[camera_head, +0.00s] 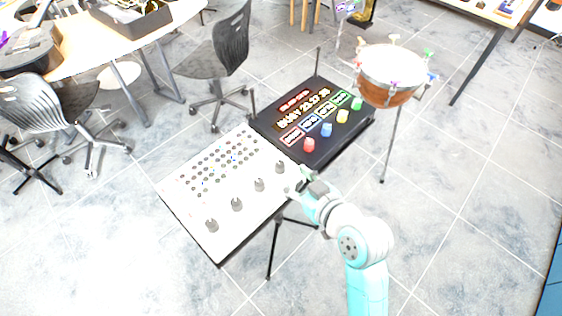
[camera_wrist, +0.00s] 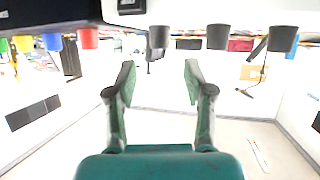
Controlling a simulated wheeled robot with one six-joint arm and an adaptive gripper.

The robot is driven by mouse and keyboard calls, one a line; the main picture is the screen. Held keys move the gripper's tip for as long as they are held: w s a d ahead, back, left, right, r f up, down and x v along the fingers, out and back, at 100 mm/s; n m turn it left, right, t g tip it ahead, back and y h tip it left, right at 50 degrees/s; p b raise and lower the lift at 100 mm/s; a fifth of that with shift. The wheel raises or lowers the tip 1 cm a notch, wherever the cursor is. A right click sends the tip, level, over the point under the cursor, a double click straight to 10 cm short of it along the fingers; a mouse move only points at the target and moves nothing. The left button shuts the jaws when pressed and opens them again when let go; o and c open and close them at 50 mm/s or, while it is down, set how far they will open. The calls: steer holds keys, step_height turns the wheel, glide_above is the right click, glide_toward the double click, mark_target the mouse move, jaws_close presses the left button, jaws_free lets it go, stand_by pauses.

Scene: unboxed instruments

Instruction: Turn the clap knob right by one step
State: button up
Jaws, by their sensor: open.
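A white panel (camera_head: 185,190) carries a row of several dark grey knobs and a grid of small dots. I cannot read any label marking the clap knob. The knob nearest the black panel (camera_head: 280,167) is just left of my gripper (camera_head: 298,182). In the wrist view this dark knob (camera_wrist: 159,37) lies between and beyond the fingertips of my gripper (camera_wrist: 159,78), apart from them. The fingers are open and empty. Two other dark knobs show to its right, a middle one (camera_wrist: 218,37) and an outer one (camera_wrist: 282,39).
A black panel (camera_head: 330,150) with lit text and red (camera_head: 309,145), blue (camera_head: 326,130), yellow (camera_head: 342,116) and green (camera_head: 356,103) knobs adjoins the white one. A drum (camera_head: 390,75) stands behind on a stand. Chairs and a table are at the left. The floor in front is clear.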

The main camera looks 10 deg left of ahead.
mark_target(282, 167)
steer(key=x, duration=0.8)
jaws_close()
